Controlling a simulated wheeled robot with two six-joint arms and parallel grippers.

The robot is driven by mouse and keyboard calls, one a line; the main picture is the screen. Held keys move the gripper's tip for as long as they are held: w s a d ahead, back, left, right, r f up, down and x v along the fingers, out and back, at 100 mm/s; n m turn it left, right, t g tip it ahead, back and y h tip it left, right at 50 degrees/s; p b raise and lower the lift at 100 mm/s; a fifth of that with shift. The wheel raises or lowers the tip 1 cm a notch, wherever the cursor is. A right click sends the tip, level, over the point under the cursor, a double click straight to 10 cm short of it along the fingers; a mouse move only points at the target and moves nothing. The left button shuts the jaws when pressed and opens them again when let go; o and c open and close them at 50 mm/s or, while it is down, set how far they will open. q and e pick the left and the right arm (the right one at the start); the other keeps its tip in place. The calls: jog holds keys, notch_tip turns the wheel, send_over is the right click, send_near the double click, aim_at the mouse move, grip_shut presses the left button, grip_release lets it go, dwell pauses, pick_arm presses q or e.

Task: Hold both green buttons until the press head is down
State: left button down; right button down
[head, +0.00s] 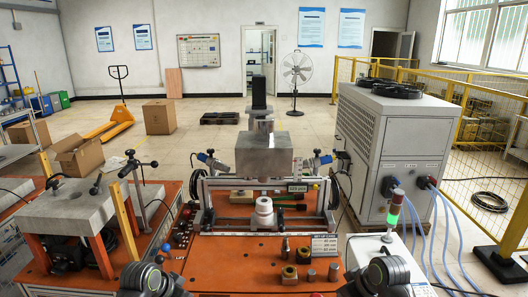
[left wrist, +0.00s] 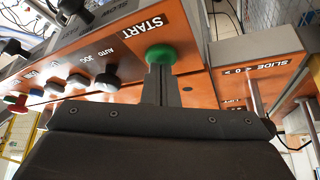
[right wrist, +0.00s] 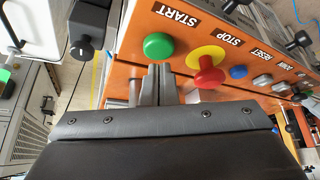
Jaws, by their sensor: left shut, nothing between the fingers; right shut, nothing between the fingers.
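The press head (head: 264,152) is a grey block above a white ringed workpiece (head: 264,206) in the head view. In the left wrist view a green button (left wrist: 160,56) sits under a START label. My shut left gripper (left wrist: 160,78) has its tips right at the button's edge. In the right wrist view the other green START button (right wrist: 158,45) shows. My shut right gripper (right wrist: 158,72) has its tips at that button's lower edge. Both grippers are empty. Contact or pressing depth cannot be told.
A red button on a yellow collar (right wrist: 206,62) stands just right of the right green button. Black knobs (left wrist: 104,82) are left of the left one. The orange bench (head: 225,262) holds several small metal parts. A signal lamp (head: 393,215) glows green.

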pick_arm(q)
jog(key=shift+s+f, duration=0.15)
jog(key=shift+f, duration=0.05)
pick_arm(e)
jog(key=shift+f, duration=0.7)
jog(key=shift+s+f, duration=0.15)
jog(key=shift+f, duration=0.2)
dwell(2.3)
dwell(0.4)
jog(key=shift+r, duration=1.65)
pick_arm(q)
jog(key=shift+r, duration=1.6)
jog(key=shift+r, duration=0.15)
pick_arm(e)
jog(key=shift+w+r, duration=0.15)
jog(key=shift+w, duration=0.05)
